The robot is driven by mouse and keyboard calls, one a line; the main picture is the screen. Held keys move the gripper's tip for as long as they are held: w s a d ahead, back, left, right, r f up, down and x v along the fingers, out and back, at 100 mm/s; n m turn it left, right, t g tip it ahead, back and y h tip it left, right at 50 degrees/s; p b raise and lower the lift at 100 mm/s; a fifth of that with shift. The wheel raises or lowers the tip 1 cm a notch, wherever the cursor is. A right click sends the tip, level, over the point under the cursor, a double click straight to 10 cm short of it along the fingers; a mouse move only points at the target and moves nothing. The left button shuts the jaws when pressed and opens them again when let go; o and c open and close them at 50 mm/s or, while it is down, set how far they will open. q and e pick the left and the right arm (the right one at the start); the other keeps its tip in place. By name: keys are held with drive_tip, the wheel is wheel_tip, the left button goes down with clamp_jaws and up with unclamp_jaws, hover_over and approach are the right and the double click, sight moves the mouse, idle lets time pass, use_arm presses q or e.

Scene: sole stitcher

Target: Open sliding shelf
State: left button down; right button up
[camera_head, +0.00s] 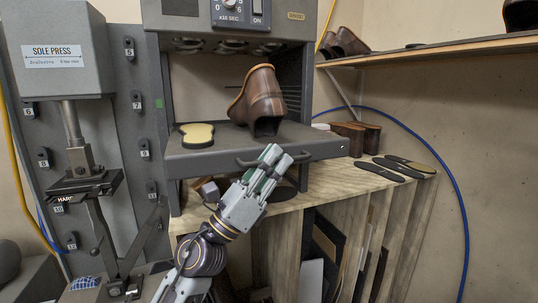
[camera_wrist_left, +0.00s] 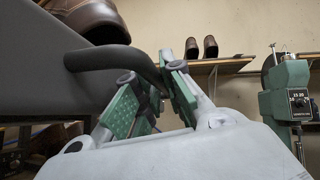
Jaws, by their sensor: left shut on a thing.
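The sliding shelf (camera_head: 205,162) is a dark grey tray that juts out from the front of the grey machine. A brown shoe (camera_head: 258,98) and a yellow sole-shaped piece (camera_head: 197,135) rest on it. Its dark curved handle (camera_head: 246,163) is on the front face. My left gripper (camera_head: 274,158) is at the right part of the handle, partly covering it. In the left wrist view the handle (camera_wrist_left: 103,58) runs between the green-padded fingers of the left gripper (camera_wrist_left: 166,82), which is shut on it. The right gripper is not in view.
A sole press (camera_head: 58,70) stands at the left. Below the shelf is a wooden bench (camera_head: 330,180) with dark soles (camera_head: 380,172) and brown blocks (camera_head: 357,137) at its right. A wall shelf (camera_head: 440,50) with shoes is at upper right. A blue cable hangs on the wall.

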use_arm(q)
drive_tip(key=shift+s+d, duration=0.1)
drive_tip(key=shift+s, duration=0.2)
drive_tip(key=shift+w, duration=0.1)
drive_tip(key=c, duration=1.8)
unclamp_jaws()
drive_tip(key=shift+f, duration=0.1)
drive_tip(key=shift+v, duration=6)
